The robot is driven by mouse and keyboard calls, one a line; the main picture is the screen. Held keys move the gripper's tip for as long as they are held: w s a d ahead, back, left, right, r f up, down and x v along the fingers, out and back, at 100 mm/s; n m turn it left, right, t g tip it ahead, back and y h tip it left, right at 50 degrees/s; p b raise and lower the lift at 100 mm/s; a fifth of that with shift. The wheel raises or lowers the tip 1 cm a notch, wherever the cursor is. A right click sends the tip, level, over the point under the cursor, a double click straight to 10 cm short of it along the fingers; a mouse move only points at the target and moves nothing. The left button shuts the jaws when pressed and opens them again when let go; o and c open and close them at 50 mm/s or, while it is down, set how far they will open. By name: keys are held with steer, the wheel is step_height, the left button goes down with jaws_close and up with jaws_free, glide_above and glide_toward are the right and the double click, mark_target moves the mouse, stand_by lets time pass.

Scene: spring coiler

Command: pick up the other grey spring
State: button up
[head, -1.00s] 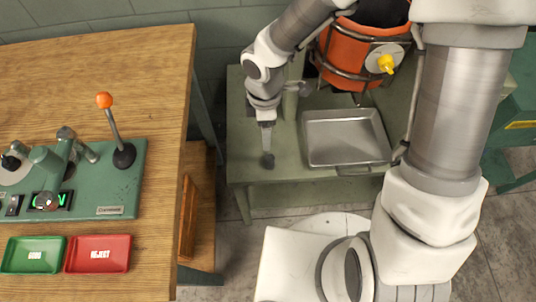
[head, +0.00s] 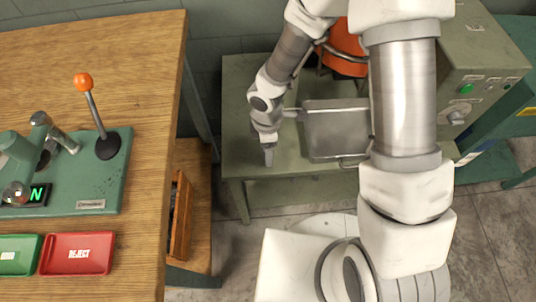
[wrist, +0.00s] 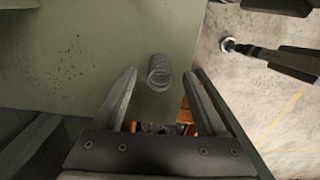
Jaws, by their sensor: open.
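A grey coil spring (wrist: 159,73) shows in the wrist view, standing out against the green table top near its edge. My gripper (wrist: 160,77) is open, with one finger on each side of the spring in the picture. No finger is seen touching it; I cannot tell how far below the fingertips it is. In the head view my gripper (head: 268,158) points down over the front left part of the green table (head: 240,130). The spring cannot be made out in the head view.
A metal tray (head: 337,133) lies right of my gripper on the green table. An orange drum (head: 345,62) stands behind, partly hidden by my arm. The wooden bench (head: 130,255) at left holds the coiler (head: 75,190), a red reject tray (head: 77,254) and a green tray (head: 18,256).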

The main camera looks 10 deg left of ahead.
step_height(320, 180, down, 2)
steer(key=shift+f, duration=0.15)
jaws_close()
steer(key=shift+r, duration=0.2)
